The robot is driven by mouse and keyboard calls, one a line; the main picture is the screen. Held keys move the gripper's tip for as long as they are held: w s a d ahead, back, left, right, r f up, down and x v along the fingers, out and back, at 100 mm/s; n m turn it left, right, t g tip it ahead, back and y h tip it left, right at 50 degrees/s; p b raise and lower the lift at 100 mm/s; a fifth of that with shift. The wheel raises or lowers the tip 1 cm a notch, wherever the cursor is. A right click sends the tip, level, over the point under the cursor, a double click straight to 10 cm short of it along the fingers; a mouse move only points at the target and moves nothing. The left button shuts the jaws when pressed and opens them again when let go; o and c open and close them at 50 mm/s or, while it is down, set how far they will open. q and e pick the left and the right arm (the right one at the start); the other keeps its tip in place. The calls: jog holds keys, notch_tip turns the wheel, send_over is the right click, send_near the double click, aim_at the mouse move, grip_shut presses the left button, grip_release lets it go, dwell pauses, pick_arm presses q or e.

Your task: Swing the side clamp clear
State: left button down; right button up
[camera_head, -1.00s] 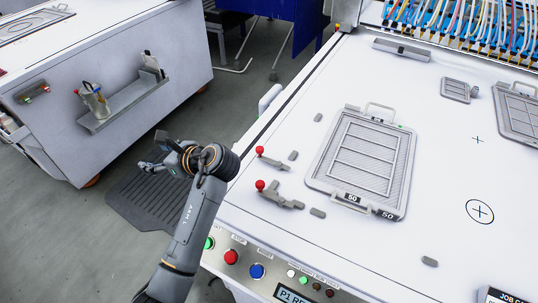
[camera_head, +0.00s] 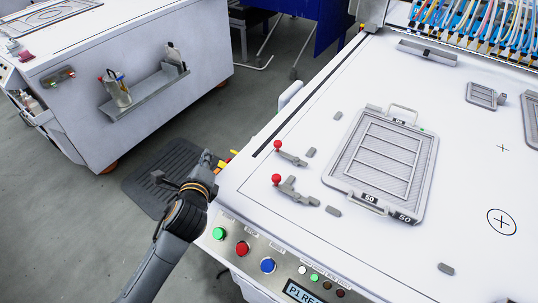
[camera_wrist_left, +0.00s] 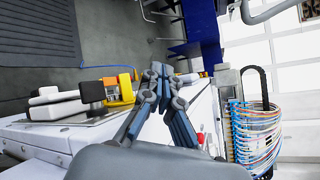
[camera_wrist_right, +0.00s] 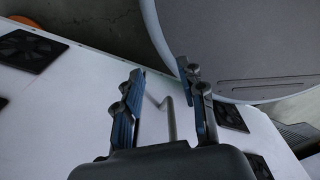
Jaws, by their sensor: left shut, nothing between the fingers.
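Two grey clamps with red ball knobs stand on the white table left of the grey framed tray (camera_head: 338,184): a far clamp (camera_head: 292,157) and a near clamp (camera_head: 298,194). I cannot tell which is the side clamp. Both arms lie toward the tray, apart from its frame as far as I see. My left gripper (camera_head: 206,160) is off the table's left edge, left of both clamps and touching neither. In the left wrist view its fingers (camera_wrist_left: 160,70) are together and empty. My right gripper (camera_wrist_right: 160,70) is open and empty, seen only in its wrist view.
Green, red and blue buttons (camera_head: 242,249) line the table's front panel. A pale handle (camera_head: 290,95) sticks out from the table's left side. Small grey blocks (camera_head: 333,211) lie near the tray. A white cabinet (camera_head: 200,50) stands across the aisle. A dark mat (camera_head: 150,190) covers the floor.

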aim_at(226, 187)
pick_arm(q)
jog(key=s+d+h, duration=0.2)
jog(key=s+d+r+h, duration=0.1)
jog(key=d+h, duration=0.1)
jog(key=shift+s+d+t, duration=0.1)
jog(key=shift+s+t, duration=0.25)
jog(key=shift+t, duration=0.05)
jog(key=s+d+h+b, duration=0.1)
jog(key=s+f+h+b, duration=0.1)
jog(key=shift+d+b, duration=0.35)
jog(key=shift+d, duration=0.05)
jog(key=s+d+h+b, duration=0.1)
jog(key=s+d+h, duration=0.1)
jog(key=h, duration=0.1)
jog(key=s+d+n+h+b, duration=0.1)
jog(key=s, duration=0.1)
jog(key=shift+d+r+b, duration=0.25)
jog(key=shift+r+b, duration=0.05)
jog(key=shift+r, duration=0.05)
jog(key=shift+w, duration=0.1)
pick_arm(e)
jog(key=f, duration=0.2)
jog(key=w+f, duration=0.1)
jog(key=f, duration=0.2)
jog(key=shift+w+f, duration=0.3)
jog(key=shift+s, duration=0.2)
pick_arm(q)
jog(key=shift+w, duration=0.1)
